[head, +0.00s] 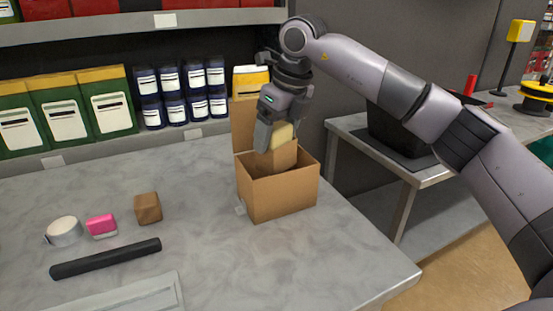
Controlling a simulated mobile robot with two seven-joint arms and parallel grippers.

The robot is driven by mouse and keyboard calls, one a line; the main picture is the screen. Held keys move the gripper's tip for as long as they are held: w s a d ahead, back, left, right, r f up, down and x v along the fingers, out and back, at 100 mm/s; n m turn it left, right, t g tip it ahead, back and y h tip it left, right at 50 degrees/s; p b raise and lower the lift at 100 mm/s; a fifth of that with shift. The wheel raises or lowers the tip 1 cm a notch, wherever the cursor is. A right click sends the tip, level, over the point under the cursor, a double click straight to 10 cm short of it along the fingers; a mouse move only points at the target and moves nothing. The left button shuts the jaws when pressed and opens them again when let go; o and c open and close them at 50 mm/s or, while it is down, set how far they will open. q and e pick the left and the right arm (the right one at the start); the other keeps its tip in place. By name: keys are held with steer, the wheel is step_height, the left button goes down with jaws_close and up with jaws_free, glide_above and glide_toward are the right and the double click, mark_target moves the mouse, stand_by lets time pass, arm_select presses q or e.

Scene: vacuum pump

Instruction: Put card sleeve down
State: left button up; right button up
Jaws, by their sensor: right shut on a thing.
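An open cardboard box (283,196) stands near the table's right edge, with its lid raised at the back. My right gripper (265,136) is over the box, pointing down, and is shut on a brown card sleeve (283,157). A pale yellow piece (282,135) shows at the sleeve's top. The sleeve is at the box's mouth; its lower end and the box floor are hidden, so I cannot tell whether it touches the bottom. My left gripper is not in view.
On the grey table (210,240) lie a tape roll (64,231), a pink-and-white block (102,225), a small brown block (148,208), a black bar (106,258) and a grey tray (125,296). Shelves with stock stand behind.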

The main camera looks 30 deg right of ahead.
mark_target(277, 162)
step_height(277, 162, down, 6)
steer(key=shift+r, duration=0.15)
stand_by(0.3)
steer(key=shift+f+b, duration=0.35)
steer(key=shift+f, duration=0.25)
steer(key=shift+s, duration=0.1)
steer(key=o, duration=1)
steer(key=shift+s+f, duration=0.1)
steer(key=shift+f, duration=0.05)
steer(key=shift+r, duration=0.3)
steer(key=v, duration=1.3)
steer(key=shift+w+a+p, duration=0.1)
steer(key=shift+w+p, duration=0.2)
steer(key=shift+w, duration=0.05)
